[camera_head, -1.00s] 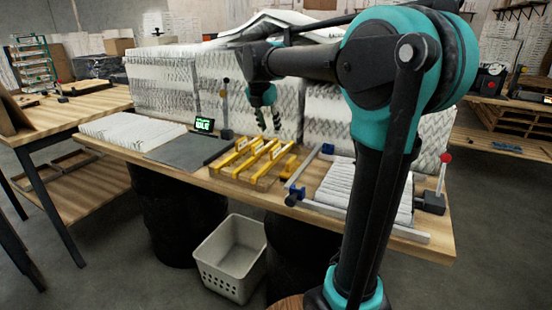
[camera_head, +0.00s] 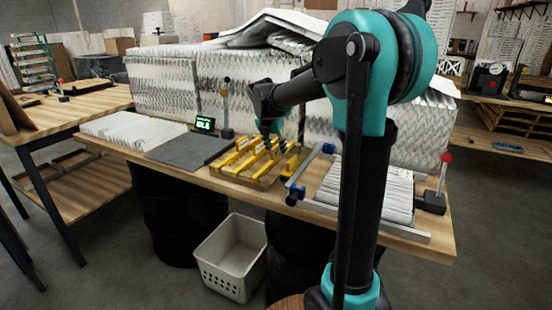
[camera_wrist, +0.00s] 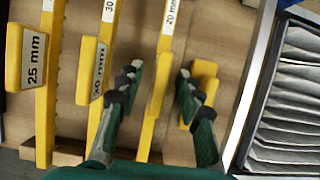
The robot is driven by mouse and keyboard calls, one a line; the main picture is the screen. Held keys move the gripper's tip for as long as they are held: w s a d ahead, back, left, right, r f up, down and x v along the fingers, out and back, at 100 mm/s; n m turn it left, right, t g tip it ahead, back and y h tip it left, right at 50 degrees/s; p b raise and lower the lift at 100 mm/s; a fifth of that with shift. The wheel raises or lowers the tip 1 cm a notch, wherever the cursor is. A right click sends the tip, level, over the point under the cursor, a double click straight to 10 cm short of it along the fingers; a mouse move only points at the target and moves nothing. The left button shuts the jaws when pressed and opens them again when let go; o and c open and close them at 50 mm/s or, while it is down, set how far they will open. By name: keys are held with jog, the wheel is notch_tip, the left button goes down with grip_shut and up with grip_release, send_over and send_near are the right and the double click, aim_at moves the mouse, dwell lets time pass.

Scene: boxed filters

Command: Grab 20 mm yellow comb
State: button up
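The 20 mm yellow comb (camera_wrist: 166,48) is a long narrow bar, labelled at the top of the wrist view. It lies between the two dark fingers of my gripper (camera_wrist: 158,76), which also shows over the combs in the head view (camera_head: 270,142). The gripper is open, with a gap visible between each finger and the bar. The 25 mm comb (camera_wrist: 30,60) and a comb labelled 30 mm (camera_wrist: 92,72) lie to its left. A yellow block (camera_wrist: 200,88) shows partly behind the right finger.
The combs rest on a wooden board (camera_head: 232,177) on the workbench. A framed pleated filter (camera_head: 385,190) is to the right, close to the board in the wrist view. A grey mat (camera_head: 185,151) and a small green-lit display (camera_head: 205,124) are to the left.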

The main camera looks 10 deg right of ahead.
grip_shut()
dwell(0.5)
